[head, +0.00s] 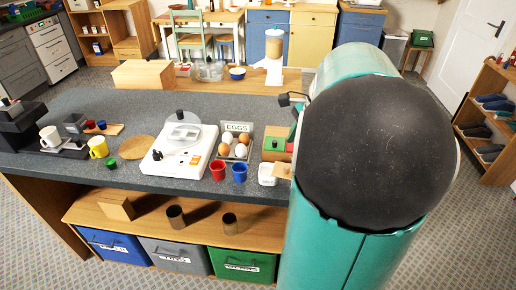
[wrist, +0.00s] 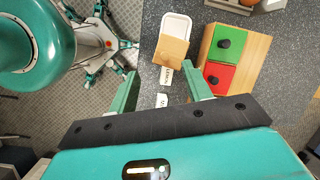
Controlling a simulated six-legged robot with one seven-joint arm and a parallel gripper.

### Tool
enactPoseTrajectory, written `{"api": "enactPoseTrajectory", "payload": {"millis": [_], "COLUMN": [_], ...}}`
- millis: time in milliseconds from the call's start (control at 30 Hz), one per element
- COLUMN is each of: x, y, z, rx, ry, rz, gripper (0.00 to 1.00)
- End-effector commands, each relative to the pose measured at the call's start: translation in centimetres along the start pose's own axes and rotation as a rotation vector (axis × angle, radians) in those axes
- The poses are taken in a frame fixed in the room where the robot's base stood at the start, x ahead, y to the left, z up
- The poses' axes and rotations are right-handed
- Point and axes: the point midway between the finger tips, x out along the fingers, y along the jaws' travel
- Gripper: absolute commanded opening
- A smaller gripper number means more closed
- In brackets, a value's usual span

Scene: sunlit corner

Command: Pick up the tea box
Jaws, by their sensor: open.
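I cannot read a tea label on anything, so I cannot tell for sure which thing is the tea box. A wooden box with a green and a red panel (wrist: 207,69), each with a black knob, lies on the counter right of my gripper (wrist: 163,84) in the wrist view. In the head view its green part (head: 272,145) shows, the rest partly hidden by my arm. My gripper is open and empty, its two green fingers apart above the counter. Between and beyond them are a white salt container (wrist: 178,24) and its wooden lid (wrist: 169,53).
The grey counter (head: 75,178) also holds an egg tray (head: 237,127), red (head: 217,169) and blue (head: 239,172) cups, a white appliance (head: 178,160) and mugs. The counter's left edge shows in the wrist view.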

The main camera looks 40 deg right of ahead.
Motion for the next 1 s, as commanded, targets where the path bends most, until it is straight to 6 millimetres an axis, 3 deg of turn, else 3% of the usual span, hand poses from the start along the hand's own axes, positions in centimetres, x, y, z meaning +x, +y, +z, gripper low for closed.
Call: {"api": "enactPoseTrajectory", "payload": {"millis": [33,100,267,367,700,1000], "x": [-0.1,-0.2,-0.2,0.7,6.9,9.7], "y": [0.0,0.2,0.6,0.7,0.5,0.4], "z": [-3.0,-5.8,-8.9,-9.2,-8.5,-8.3], "rx": [0.122,0.250,0.398,0.416,0.409,0.407], "ry": [-0.021,-0.046,-0.078,-0.083,-0.082,-0.082], "rz": [0.001,-0.002,-0.006,-0.004,-0.003,-0.002], "gripper": [0.49,0.49,0.49,0.49,0.49,0.49]}}
